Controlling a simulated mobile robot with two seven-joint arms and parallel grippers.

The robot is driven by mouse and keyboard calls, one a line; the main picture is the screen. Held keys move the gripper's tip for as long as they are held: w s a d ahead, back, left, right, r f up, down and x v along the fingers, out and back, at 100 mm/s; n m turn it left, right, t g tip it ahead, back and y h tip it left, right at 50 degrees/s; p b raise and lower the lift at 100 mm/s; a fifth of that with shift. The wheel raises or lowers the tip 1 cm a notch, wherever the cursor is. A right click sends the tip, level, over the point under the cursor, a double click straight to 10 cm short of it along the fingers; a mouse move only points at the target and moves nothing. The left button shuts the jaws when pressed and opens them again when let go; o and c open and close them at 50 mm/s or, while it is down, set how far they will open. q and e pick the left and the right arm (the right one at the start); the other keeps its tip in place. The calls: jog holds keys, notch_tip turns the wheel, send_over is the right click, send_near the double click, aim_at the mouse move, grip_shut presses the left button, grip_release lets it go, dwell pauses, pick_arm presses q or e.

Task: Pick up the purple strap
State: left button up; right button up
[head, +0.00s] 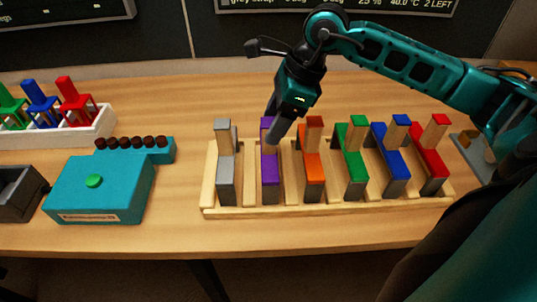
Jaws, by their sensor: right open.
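The purple strap (270,172) stands upright in a slot of the wooden rack (330,211), second from the left, between the grey strap (226,180) and the orange strap (314,178). My right gripper (274,133) is open and reaches down at the top of the purple strap. Its fingers cover part of the strap's upper end. I cannot tell whether they touch it. My left gripper is not in view.
Green (355,175), blue (390,160) and red (428,160) straps stand further right in the rack. A teal box with a green button (93,181) sits left. A white tray (60,133) holds coloured pieces behind it. A dark bin (20,195) is at the left edge.

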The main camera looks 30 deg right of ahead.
aim_at(269, 152)
jog(key=x, duration=0.5)
jog(key=shift+w+d+f, duration=0.1)
jog(key=shift+w+f, duration=0.05)
grip_shut()
dwell(0.4)
